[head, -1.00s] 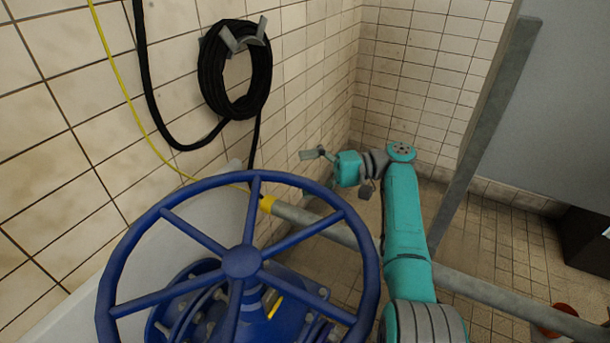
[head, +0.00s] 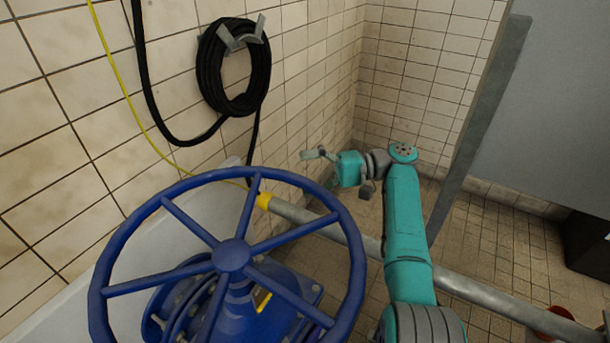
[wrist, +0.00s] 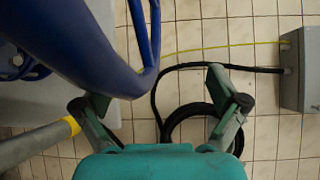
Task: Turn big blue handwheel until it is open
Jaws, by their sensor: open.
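The big blue handwheel (head: 232,256) fills the lower left of the head view, its rim and spokes facing up on a blue valve body (head: 250,318). My gripper (head: 331,167) is beyond the rim's upper right side in the head view, open and empty. In the wrist view the blue rim (wrist: 85,45) and a spoke cross the upper left, with the rim reaching toward the space between the open fingers (wrist: 148,90). I cannot tell whether the rim touches the left finger.
A grey pipe with a yellow collar (head: 263,201) runs past the wheel to the lower right. A coiled black hose (head: 212,70) hangs on the tiled wall, beside a yellow cable (head: 113,72). A grey post (head: 484,120) stands right of my arm. A grey box (wrist: 306,72) shows in the wrist view.

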